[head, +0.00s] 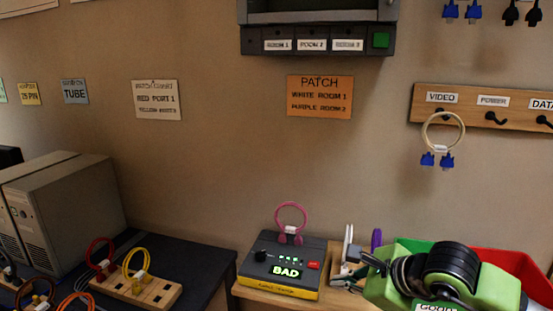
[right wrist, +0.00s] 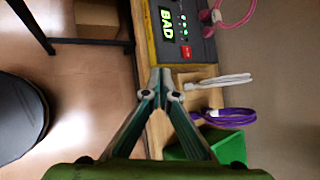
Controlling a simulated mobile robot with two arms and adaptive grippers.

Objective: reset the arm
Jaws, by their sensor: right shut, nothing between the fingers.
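My right arm comes in from the lower right in the head view. Its gripper (head: 347,272) is over the wooden bench just right of the cable tester (head: 262,284). In the right wrist view the gripper (right wrist: 161,80) is shut, with its fingertips together and nothing between them. The tester's screen reads BAD, and a pink cable loop (head: 290,214) stands at its back. My left gripper is not in view.
Green (head: 408,243) and red (head: 500,263) bins stand at the right, partly hidden by my arm. A cable rack (head: 470,104) on the wall holds a white loop with blue plugs (head: 441,128). A dark table (head: 195,262) at the left carries computers and a wooden cable block (head: 150,291).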

